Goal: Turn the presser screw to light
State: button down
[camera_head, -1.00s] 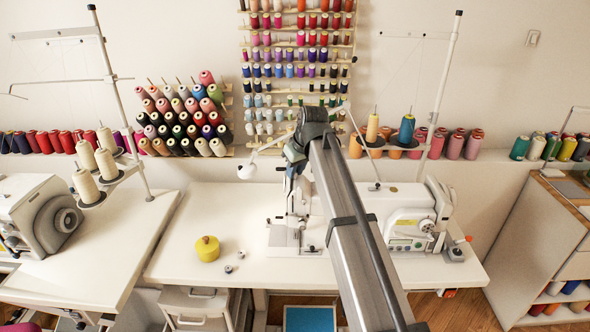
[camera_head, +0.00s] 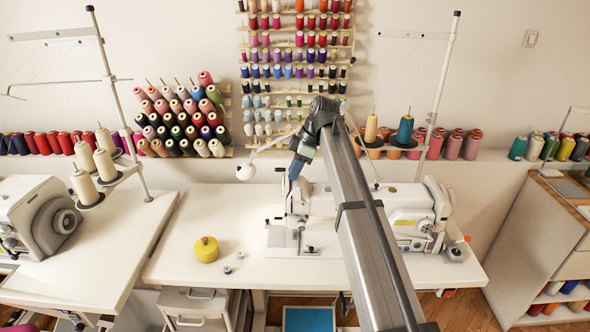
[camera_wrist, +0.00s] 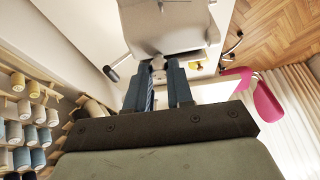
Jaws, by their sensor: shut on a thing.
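The white sewing machine (camera_head: 408,200) stands on the white table, its needle end to the left. My gripper (camera_head: 292,178) reaches down to the top of the machine's left end. In the wrist view my two dark blue fingers (camera_wrist: 160,72) sit close together on either side of the small metal presser screw (camera_wrist: 158,66) on top of the machine head (camera_wrist: 165,28). The fingers are shut on the screw. Much of the screw is hidden between them, and in the head view it is too small to make out.
A yellow round pot (camera_head: 206,249) and two small bobbins (camera_head: 228,269) lie on the table (camera_head: 180,225) left of the machine. A white lamp (camera_head: 246,172) arches behind my gripper. A thread stand (camera_head: 440,100) rises at the right. The table's left front is mostly clear.

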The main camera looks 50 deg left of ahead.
jog(key=shift+n+g+h, duration=0.4)
jog(key=shift+n+h, duration=0.2)
jog(key=shift+n, duration=1.2)
jog(key=c, duration=1)
grip_release()
jog(key=v, duration=1.4)
jog(key=shift+a, duration=0.15)
jog(key=shift+f, duration=0.1)
